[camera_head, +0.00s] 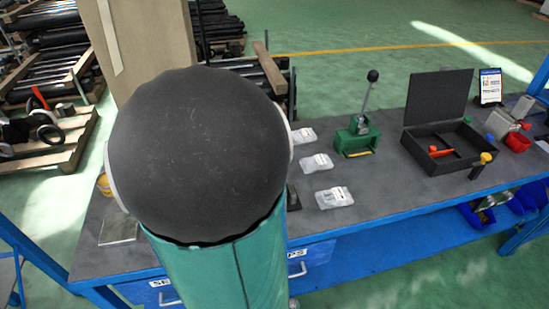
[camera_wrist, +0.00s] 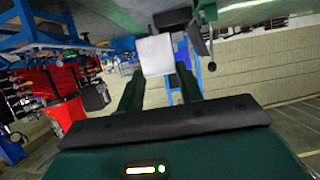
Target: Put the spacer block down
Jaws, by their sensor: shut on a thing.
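In the wrist view my gripper (camera_wrist: 158,70) has its two dark green fingers on either side of a pale grey block (camera_wrist: 156,54), which looks like the spacer block. The fingers are shut on it and its pale face shows between and beyond the tips. Whether the block touches a surface cannot be told. In the head view my own arm fills the left middle and hides my gripper and the block.
The grey workbench (camera_head: 385,195) carries white packets (camera_head: 334,197), a green lever press (camera_head: 357,137) and an open black case (camera_head: 450,150). A flat plate (camera_head: 119,229) lies at its left front. A red bin (camera_wrist: 64,112) shows in the wrist view. Bare bench shows right of the packets.

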